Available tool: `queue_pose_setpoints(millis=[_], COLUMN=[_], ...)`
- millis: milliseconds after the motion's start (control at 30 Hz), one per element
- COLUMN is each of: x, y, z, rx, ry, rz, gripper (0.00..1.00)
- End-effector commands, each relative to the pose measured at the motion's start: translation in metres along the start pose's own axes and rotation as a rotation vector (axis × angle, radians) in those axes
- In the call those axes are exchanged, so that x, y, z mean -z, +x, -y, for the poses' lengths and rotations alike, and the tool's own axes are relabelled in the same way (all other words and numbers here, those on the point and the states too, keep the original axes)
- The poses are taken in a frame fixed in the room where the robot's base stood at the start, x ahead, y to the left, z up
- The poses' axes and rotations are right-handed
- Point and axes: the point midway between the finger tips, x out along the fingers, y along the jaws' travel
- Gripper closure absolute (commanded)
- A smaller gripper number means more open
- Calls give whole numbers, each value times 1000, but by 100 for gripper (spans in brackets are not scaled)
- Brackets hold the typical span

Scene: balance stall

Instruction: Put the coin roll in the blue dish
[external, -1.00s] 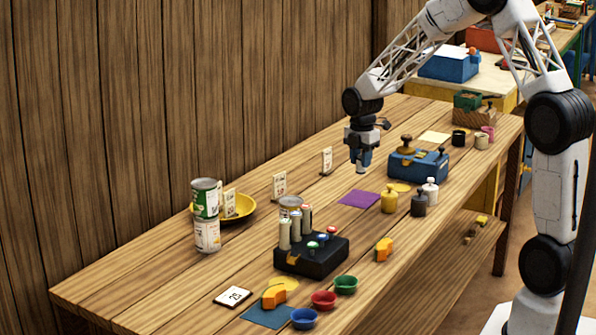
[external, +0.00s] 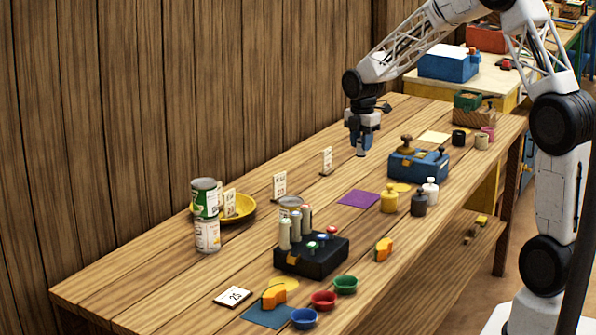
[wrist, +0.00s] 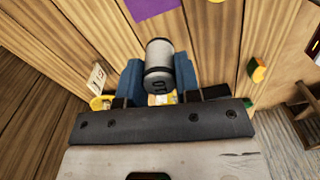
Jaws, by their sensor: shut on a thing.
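My gripper (external: 362,147) is above the far half of the table, behind the purple mat. In the wrist view its blue fingers (wrist: 159,80) are shut on a grey cylinder with a dark band, which looks like the coin roll (wrist: 159,58). Only a small grey end of the roll (external: 361,153) shows below the fingers in the external view. The blue dish (external: 304,319) is small and round and sits at the table's near front edge, well away from my gripper. Its inside looks empty.
A red dish (external: 323,300) and a green dish (external: 345,285) stand beside the blue one. A black block (external: 312,262) with upright cylinders is behind them. Stacked cans (external: 207,236), a blue box (external: 418,164) and several weights (external: 389,202) stand on the table.

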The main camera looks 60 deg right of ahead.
Motion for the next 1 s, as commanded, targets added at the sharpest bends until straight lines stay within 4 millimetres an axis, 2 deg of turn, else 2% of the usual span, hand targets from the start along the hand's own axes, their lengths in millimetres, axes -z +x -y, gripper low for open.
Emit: queue_pose_setpoints(millis=[267, 467, 1000], x=[52, 101, 226], y=[-1, -4, -9], z=[9, 22, 74], rx=[1, 1, -1], ry=[-89, -176, -423], rz=[0, 0, 0], gripper=[100, 100, 100])
